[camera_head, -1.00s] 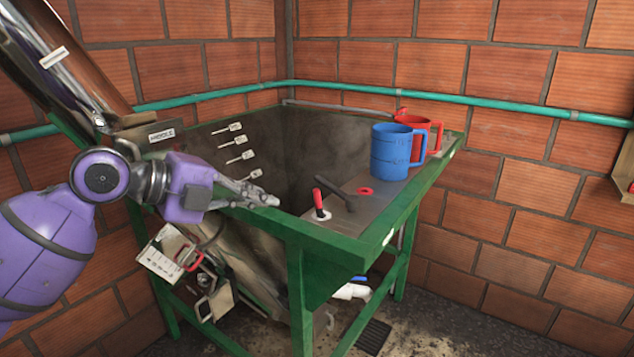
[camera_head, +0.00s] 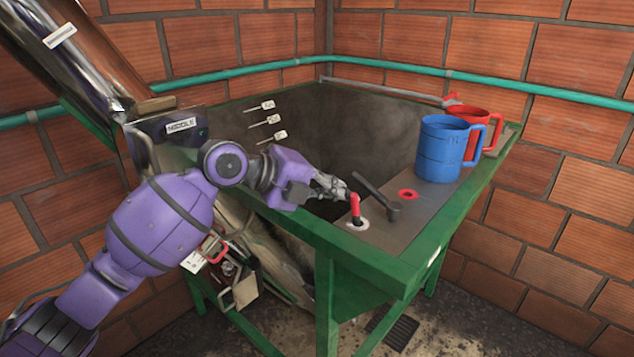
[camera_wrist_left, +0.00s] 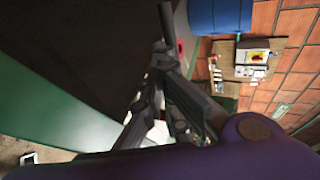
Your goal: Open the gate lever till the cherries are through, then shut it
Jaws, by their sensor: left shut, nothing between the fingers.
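A short red-handled lever (camera_head: 355,207) stands in a white ring on the metal plate of the green-framed hopper. A longer dark lever (camera_head: 373,190) leans to the left just behind it; I cannot tell which one is the gate lever. My left gripper (camera_head: 344,190) is shut and empty, its fingertips close to the left of the red handle; I cannot tell whether they touch. In the left wrist view the shut fingers (camera_wrist_left: 162,52) point toward a dark bar (camera_wrist_left: 166,20). No cherries show; the hopper's inside (camera_head: 345,130) is dark. My right gripper is out of view.
A blue mug (camera_head: 443,148) and a red mug (camera_head: 482,122) stand on the plate's far right. A red ring (camera_head: 407,194) lies right of the dark lever. The green hopper rim (camera_head: 310,228) runs below my forearm. Brick walls close in behind.

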